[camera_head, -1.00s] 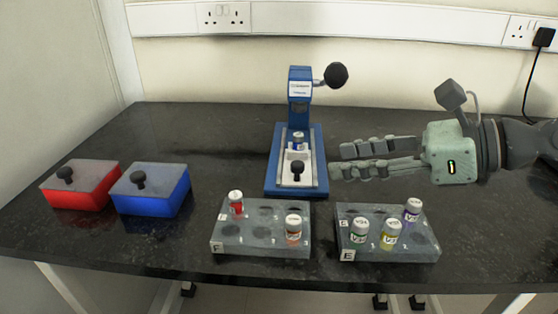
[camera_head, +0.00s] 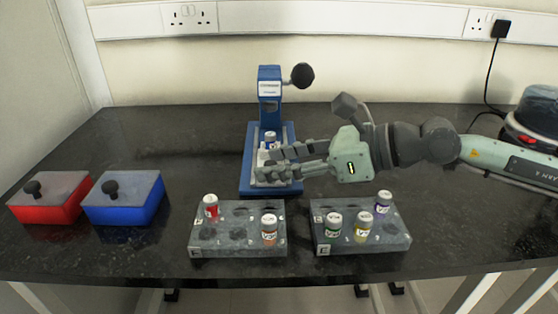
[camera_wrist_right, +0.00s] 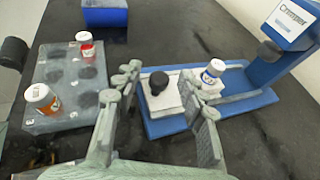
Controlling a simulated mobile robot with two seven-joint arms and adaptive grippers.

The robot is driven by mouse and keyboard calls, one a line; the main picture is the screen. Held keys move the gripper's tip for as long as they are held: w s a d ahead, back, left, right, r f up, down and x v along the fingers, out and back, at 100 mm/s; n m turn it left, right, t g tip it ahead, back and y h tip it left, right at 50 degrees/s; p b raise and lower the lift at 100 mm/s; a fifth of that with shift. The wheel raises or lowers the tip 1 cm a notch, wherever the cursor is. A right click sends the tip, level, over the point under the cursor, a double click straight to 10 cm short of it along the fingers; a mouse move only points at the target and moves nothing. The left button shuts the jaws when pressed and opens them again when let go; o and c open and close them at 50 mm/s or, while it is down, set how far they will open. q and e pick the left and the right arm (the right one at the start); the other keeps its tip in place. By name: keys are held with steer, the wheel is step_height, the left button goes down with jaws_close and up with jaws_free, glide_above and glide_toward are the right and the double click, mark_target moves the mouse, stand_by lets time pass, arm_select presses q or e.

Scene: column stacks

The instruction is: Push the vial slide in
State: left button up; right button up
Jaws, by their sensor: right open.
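The vial slide (camera_wrist_right: 163,101) is a white block with a black knob (camera_wrist_right: 158,82) on the blue press (camera_head: 269,90). A vial with a blue-and-white label and white cap (camera_wrist_right: 212,72) stands on the slide; it also shows in the head view (camera_head: 270,140). My right gripper (camera_head: 267,164) is open over the front of the press. In the wrist view its fingers (camera_wrist_right: 162,88) lie to either side of the slide's knob, apart from it as far as I can tell. In the head view the fingers hide the knob. My left gripper is not in view.
Two vial racks (camera_head: 208,247) (camera_head: 334,247) with several vials stand in front of the press. A red box (camera_head: 45,207) and a blue box (camera_head: 125,208) stand at the left. The table between boxes and press is clear.

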mark_target(278, 144)
jaws_close()
steer(key=w, duration=0.1)
steer(key=w+b, duration=0.1)
steer(key=w, duration=0.1)
steer(key=w+b, duration=0.1)
steer(key=shift+w+f, duration=0.25)
steer(key=shift+w, duration=0.05)
steer(key=w+b, duration=0.1)
steer(key=w, duration=0.3)
steer(key=shift+r, duration=0.15)
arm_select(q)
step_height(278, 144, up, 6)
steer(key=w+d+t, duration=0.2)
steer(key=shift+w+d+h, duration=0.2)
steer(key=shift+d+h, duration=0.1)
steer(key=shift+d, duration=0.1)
arm_select(e)
steer(key=shift+w+d+r, duration=0.1)
steer(key=shift+w+r, duration=0.05)
jaws_free()
steer(key=shift+w, duration=0.1)
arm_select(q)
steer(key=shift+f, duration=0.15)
